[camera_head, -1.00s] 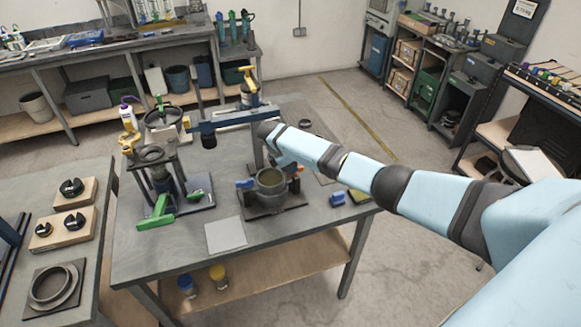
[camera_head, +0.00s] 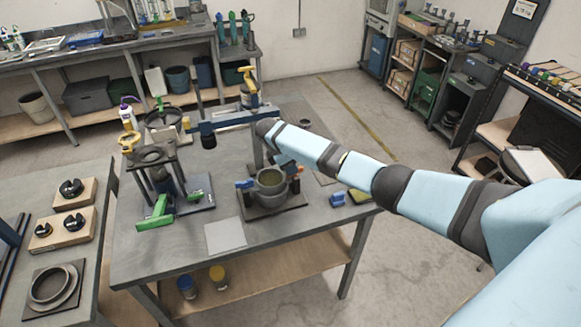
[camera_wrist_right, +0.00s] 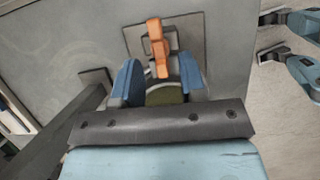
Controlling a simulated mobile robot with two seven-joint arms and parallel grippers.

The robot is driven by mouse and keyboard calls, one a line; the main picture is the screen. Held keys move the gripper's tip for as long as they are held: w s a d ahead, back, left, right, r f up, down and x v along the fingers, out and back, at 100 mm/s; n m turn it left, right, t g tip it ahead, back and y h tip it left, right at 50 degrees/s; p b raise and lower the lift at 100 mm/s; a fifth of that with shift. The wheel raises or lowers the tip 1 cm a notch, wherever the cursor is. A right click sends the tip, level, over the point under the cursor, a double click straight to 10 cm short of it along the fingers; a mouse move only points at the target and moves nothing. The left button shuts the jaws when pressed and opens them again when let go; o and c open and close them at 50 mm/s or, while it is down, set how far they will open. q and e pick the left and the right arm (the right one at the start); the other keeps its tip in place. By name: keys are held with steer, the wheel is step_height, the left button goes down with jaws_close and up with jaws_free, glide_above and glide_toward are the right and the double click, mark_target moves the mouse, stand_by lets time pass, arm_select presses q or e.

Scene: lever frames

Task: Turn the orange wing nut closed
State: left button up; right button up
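The orange wing nut (camera_wrist_right: 157,48) lies between the blue fingers of my right gripper (camera_wrist_right: 158,72) in the right wrist view, with gaps to both fingers. My right gripper is open. In the head view the orange wing nut (camera_head: 299,170) shows as a small patch at the right of a grey round vessel (camera_head: 271,184). My right gripper (camera_head: 283,162) is just behind that vessel's rim, mostly hidden by my wrist. Two light-blue fingers with dark tips, apparently my left gripper (camera_wrist_right: 272,36), stand apart at the wrist view's right edge.
The vessel stands on a dark plate (camera_head: 285,204) on the grey table (camera_head: 175,247). A blue beam frame (camera_head: 228,121) stands close behind. A stand with a green lever (camera_head: 155,217) is to the left. A light square sheet (camera_head: 225,236) lies in front.

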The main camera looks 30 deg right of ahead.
steer(key=b+v, duration=0.2)
steer(key=v, duration=1)
steer(key=shift+a+r, duration=0.2)
steer(key=shift+r, duration=0.2)
